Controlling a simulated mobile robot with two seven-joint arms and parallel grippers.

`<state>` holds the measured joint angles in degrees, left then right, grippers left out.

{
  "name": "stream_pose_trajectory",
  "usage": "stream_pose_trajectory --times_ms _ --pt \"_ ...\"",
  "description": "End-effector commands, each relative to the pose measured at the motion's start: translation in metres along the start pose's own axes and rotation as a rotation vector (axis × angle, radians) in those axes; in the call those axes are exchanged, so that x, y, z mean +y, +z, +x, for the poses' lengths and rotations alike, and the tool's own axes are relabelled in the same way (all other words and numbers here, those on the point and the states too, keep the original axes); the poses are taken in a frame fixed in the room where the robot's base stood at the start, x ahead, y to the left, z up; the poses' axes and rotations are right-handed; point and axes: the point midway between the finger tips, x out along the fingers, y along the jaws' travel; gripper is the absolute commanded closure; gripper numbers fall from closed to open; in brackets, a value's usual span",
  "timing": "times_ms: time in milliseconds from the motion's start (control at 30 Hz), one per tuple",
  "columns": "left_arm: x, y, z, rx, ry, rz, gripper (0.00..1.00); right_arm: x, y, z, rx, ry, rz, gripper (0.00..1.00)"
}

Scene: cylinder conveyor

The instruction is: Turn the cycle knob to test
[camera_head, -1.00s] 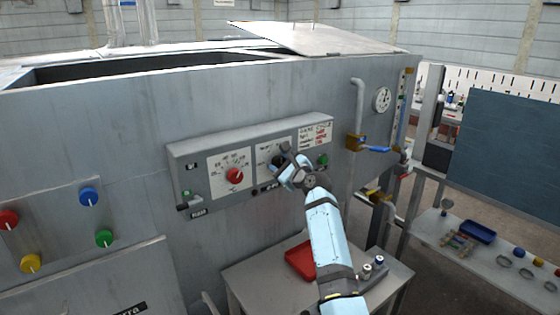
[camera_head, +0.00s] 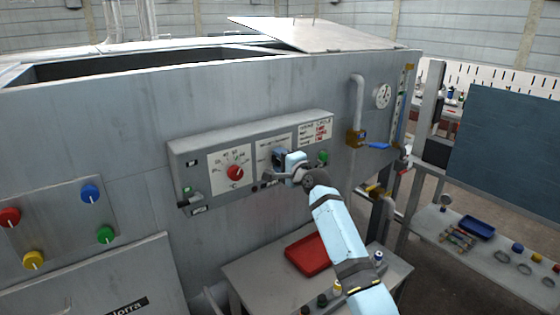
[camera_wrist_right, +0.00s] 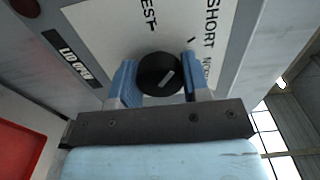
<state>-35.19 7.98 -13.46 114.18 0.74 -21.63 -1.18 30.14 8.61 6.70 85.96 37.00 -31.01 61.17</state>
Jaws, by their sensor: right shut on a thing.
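The cycle knob (camera_wrist_right: 152,78) is round and black with a short white pointer line. In the right wrist view the line slants up to the right. My right gripper (camera_wrist_right: 158,68) has its two blue fingertips on either side of the knob and is shut on it. Labels on the white plate (camera_wrist_right: 98,28) around it read "EST", with its start cut off, and "SHORT", plus a partly hidden word starting with N. My left gripper is not in view.
The grey control panel (camera_head: 187,155) also carries a red dial (camera_head: 235,172) left of the gripper and a green button (camera_head: 323,157) to the right. A red tray (camera_head: 308,256) lies on a small table below. A blue-handled valve (camera_head: 378,146) sits to the right.

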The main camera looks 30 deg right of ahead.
Motion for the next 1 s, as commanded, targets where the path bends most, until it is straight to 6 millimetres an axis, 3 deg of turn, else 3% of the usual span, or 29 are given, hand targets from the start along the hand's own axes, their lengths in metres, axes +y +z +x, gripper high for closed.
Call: stream_pose_trajectory --times_ms 500,1000 --pt "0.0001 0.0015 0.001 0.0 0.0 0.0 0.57 0.0005 -0.0004 -0.0001 0.0 0.001 -0.462 0.8" --pt "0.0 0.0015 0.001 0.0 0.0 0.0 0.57 0.0006 0.0001 0.0001 -0.001 0.001 -0.672 0.8"
